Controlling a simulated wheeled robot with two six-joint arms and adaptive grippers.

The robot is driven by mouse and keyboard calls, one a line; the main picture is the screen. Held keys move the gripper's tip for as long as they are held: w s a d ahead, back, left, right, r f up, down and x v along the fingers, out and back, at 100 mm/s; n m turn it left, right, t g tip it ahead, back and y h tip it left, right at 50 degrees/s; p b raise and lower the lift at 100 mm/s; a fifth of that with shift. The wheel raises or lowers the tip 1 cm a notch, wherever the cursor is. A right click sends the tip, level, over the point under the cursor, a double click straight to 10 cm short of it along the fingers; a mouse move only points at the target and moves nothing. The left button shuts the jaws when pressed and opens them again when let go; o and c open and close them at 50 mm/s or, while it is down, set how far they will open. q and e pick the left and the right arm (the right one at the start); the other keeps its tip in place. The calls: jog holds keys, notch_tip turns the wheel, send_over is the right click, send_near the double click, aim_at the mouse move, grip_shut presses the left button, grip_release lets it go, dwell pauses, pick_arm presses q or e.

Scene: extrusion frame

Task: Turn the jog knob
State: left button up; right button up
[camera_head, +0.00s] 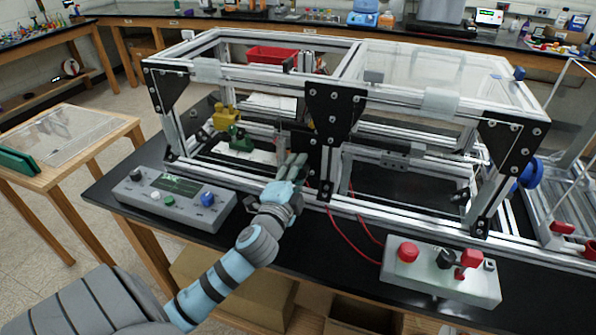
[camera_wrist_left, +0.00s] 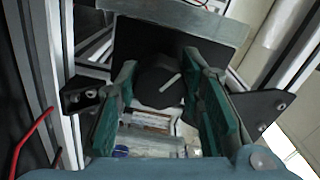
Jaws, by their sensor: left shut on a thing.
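The jog knob (camera_wrist_left: 158,82) is a round black knob with a white pointer line, set on a dark plate (camera_wrist_left: 138,46). The pointer slants toward the upper right in the wrist view. My left gripper (camera_wrist_left: 160,75) has its two teal-padded fingers on either side of the knob and is shut on it. In the head view, my left gripper (camera_head: 297,162) reaches to the front of the extrusion frame (camera_head: 255,187), left of its middle post. There the knob is hidden by the fingers and the frame. My right gripper is not in view.
A grey control box (camera_head: 170,207) with a screen and coloured knobs sits left of my arm. Another box (camera_head: 425,280) with a red button and switch stands at the right front. Red cables (camera_head: 345,235) run beside the gripper. Frame bars and black corner plates surround it closely.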

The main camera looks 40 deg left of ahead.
pick_arm(q)
jog(key=shift+f, duration=0.1)
dwell(0.3)
jog(key=o, duration=1)
jog(key=shift+o, duration=0.8)
jog(key=v, duration=1.2)
jog(key=shift+s, duration=0.1)
